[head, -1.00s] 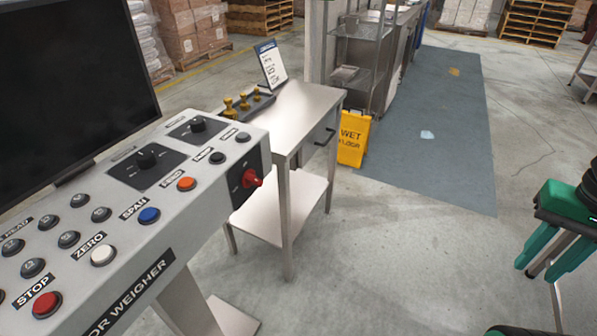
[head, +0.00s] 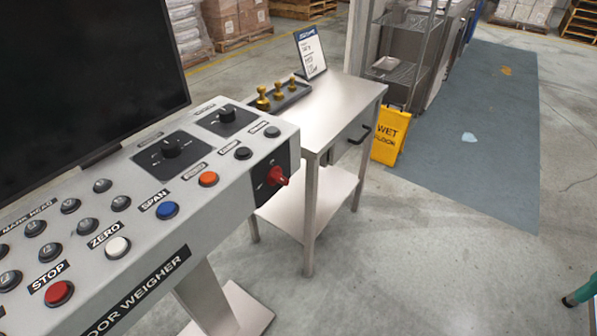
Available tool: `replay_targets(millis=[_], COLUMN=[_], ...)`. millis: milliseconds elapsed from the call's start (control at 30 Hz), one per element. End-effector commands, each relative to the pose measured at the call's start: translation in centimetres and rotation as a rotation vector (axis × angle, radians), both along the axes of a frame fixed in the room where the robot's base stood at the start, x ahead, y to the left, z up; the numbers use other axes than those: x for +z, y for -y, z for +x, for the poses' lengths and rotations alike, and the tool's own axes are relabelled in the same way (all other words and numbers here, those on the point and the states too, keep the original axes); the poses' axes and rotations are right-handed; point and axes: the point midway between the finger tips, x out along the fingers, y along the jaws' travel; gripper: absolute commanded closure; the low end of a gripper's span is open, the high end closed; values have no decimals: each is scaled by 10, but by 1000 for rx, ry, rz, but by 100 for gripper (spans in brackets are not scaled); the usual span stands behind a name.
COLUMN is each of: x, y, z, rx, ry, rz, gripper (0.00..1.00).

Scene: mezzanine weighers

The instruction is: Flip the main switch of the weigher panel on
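The weigher panel (head: 140,262) is a light grey sloped console at the left in the head view, with "DOOR WEIGHER" lettered on its front. The main switch looks to be the red rotary handle (head: 273,178) on a black plate (head: 262,190) at the console's right end face. The handle points out to the right; I cannot tell its on or off position. My gripper is not in view. A small piece of green and black at the right edge may be part of my arm.
Behind the console stands a metal side table (head: 335,110) with brass weights (head: 279,90) and a sign (head: 311,52). A yellow wet floor sign (head: 390,135) stands beyond it. Grey floor (head: 430,270) right of the console is clear.

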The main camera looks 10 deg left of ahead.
Motion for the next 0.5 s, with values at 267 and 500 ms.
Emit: replay_targets(millis=[267,500], x=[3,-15], y=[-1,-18], z=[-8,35], rx=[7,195], ry=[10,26], rz=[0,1], gripper=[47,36])
